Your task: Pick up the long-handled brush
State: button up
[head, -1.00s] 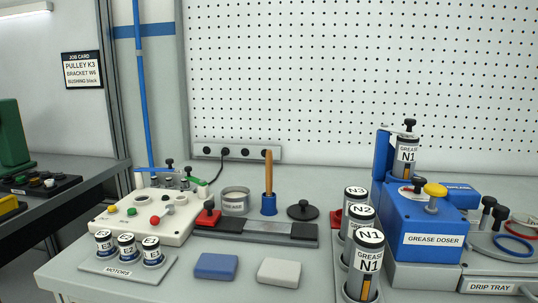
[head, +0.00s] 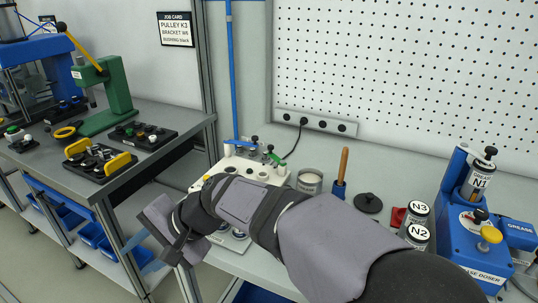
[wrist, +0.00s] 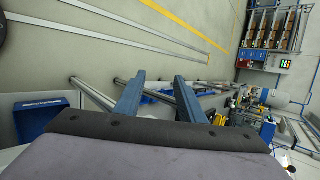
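The long-handled brush (head: 344,166) stands upright in a small blue holder (head: 339,189) on the grey bench in the head view. Only its brown wooden handle shows; its lower end is hidden in the holder. My gripper (head: 142,253) is far to the left of the brush, beyond the bench's left side, over the gap between the two benches. In the wrist view, my gripper's two blue fingers (wrist: 160,78) are apart with nothing between them. The brush does not show in the wrist view.
My arm covers much of the near bench. Around the brush stand a round tin (head: 310,182), a black knobbed disc (head: 368,203), grease cans N3 (head: 417,214) and N2 (head: 415,236), and the blue grease doser (head: 464,235). A second bench (head: 180,125) stands at left.

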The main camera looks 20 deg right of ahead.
jog(key=w+d+r+n+h+p, duration=0.1)
jog(key=w+d+r+p, duration=0.15)
jog(key=w+d, duration=0.2)
jog(key=w+d+r+h+p, duration=0.1)
jog(key=w+d+r+p, duration=0.1)
jog(key=w+d+p, duration=0.3)
jog(key=r+n+g+h+p, duration=0.2)
jog(key=g+h+p, duration=0.35)
jog(key=p, duration=0.95)
send_over(341, 179)
jog(key=shift+d+t+h, duration=0.15)
jog(key=shift+t+h, duration=0.4)
jog(key=shift+t, duration=0.2)
jog(key=shift+w+f, duration=0.1)
jog(key=shift+w, duration=0.2)
jog(key=shift+d+f+p, duration=0.1)
jog(key=shift+f+p, duration=1.6)
jog(key=shift+f, duration=1.95)
jog(key=shift+c, duration=0.2)
grip_shut()
